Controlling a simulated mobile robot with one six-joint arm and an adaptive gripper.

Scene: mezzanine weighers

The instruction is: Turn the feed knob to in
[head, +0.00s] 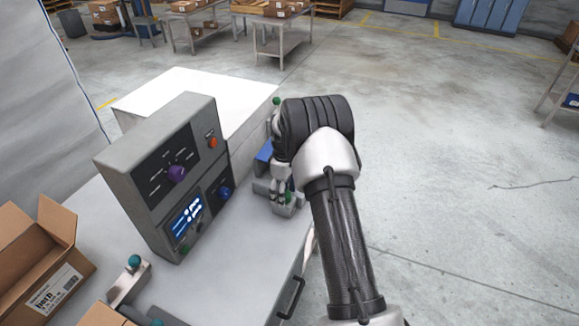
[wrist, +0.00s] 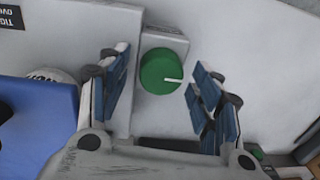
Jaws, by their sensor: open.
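A round green knob (wrist: 160,72) with a white pointer line sits on a small grey block (wrist: 168,40); its pointer points to the right in the wrist view. I can read no label beside it. My gripper (wrist: 164,92) is open, with one blue-padded finger on each side of the knob and a visible gap to each. In the head view my gripper (head: 281,178) is low over the bench's right side, at the small grey block (head: 284,211) with the green knob (head: 289,198). My arm hides part of this area.
A grey control box (head: 118,170) with a purple knob (head: 176,174), a blue knob (head: 224,192), an orange-red button (head: 213,142) and a lit display (head: 187,218) stands left of my gripper. A blue object (wrist: 35,130) lies close beside it. Open cardboard box (head: 38,258) at lower left.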

